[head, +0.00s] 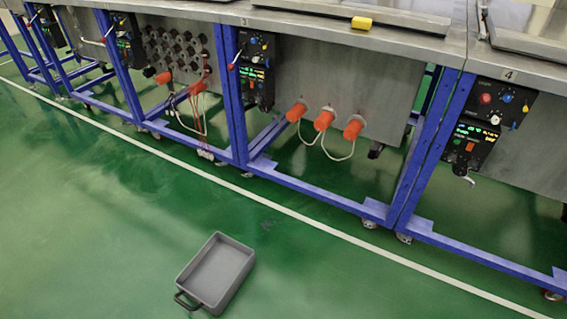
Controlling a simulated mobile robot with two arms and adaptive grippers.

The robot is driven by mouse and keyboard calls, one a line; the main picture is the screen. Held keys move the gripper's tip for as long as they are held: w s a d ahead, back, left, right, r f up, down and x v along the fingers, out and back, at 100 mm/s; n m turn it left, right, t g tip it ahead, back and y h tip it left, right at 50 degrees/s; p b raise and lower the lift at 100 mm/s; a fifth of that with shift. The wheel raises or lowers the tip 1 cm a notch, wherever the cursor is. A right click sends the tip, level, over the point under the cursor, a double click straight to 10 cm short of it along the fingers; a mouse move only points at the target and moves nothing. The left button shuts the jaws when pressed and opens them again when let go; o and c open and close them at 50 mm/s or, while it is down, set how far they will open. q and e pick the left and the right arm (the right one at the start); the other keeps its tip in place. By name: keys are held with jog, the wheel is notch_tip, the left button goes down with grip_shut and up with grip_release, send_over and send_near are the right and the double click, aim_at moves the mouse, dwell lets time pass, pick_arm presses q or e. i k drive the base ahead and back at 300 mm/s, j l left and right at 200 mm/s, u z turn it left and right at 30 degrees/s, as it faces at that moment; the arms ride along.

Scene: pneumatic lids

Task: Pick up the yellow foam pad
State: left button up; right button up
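The yellow foam pad (362,23) is a small yellow block. It lies on the steel top of the middle workstation, near its front edge, at the top of the head view. Neither of my grippers shows in this view, so their state cannot be seen.
A grey open bin (216,273) with a black handle sits on the green floor and looks empty. Blue-framed steel workstations (400,55) run across the back, with control boxes (488,122) and orange plugs (323,121) on their fronts. Floor in front is otherwise clear.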

aim_at(357, 22)
jog(key=i+l+u, duration=0.3)
jog(key=i+l, duration=0.35)
jog(key=i, duration=0.15)
